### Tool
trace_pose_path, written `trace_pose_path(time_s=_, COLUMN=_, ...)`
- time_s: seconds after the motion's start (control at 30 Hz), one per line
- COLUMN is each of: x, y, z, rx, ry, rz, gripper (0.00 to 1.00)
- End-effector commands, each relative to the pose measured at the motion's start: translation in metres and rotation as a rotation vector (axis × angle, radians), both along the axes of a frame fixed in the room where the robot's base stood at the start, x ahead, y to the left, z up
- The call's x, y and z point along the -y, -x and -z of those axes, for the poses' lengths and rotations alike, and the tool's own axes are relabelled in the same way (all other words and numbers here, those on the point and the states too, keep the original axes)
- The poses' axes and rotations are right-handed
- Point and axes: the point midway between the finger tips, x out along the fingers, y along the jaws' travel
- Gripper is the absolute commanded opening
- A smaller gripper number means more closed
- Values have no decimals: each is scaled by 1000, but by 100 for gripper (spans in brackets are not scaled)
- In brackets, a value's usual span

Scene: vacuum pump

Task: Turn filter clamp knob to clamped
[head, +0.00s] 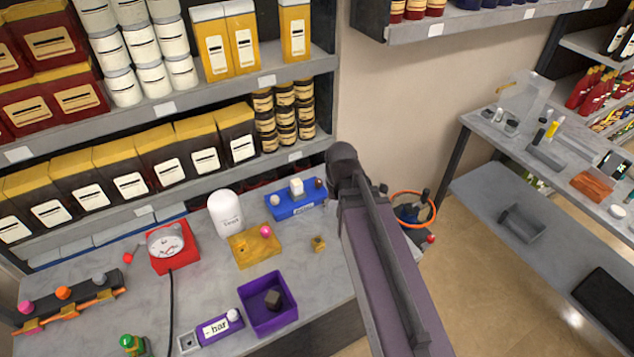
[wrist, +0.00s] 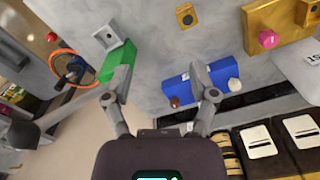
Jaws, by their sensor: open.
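A blue base (head: 290,208) with a small label stands at the back of the bench, under the shelf. It carries a white knob (head: 275,200), a white block (head: 296,187) and a dark red-brown knob (head: 318,183). The label is too small to read surely, so I cannot tell which knob is the filter clamp knob. In the wrist view, my gripper (wrist: 160,82) is open and empty. Its right finger overlaps the blue base (wrist: 176,84), partly hiding it, between the brown knob (wrist: 174,101) and the white knob (wrist: 233,85). Contact cannot be told. The head view hides my gripper behind my arm.
A green block (wrist: 118,65) with a pale part lies behind my left finger in the wrist view. A yellow board (head: 255,250) with a pink knob, a white canister (head: 225,212), a red gauge (head: 172,250) and a purple bin (head: 268,325) stand nearby. Stocked shelves overhang the bench.

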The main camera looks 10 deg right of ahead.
Motion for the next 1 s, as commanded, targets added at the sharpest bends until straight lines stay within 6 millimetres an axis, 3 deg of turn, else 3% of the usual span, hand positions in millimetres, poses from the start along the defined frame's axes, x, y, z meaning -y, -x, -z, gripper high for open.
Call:
trace_pose_path(time_s=0.03, x=0, y=-18, z=2, rx=0, ry=0, rz=43, gripper=75)
trace_pose_path(time_s=0.17, x=0, y=-57, z=5, rx=0, ry=0, rz=197, gripper=75)
trace_pose_path(time_s=0.6, x=-1, y=-212, z=17, rx=1, ry=-1, rz=860, gripper=75)
trace_pose_path(time_s=0.8, x=-1, y=-253, z=20, rx=1, ry=-1, rz=1061, gripper=75)
trace_pose_path(time_s=1.0, x=-2, y=-265, z=21, rx=2, ry=-1, rz=1136, gripper=75)
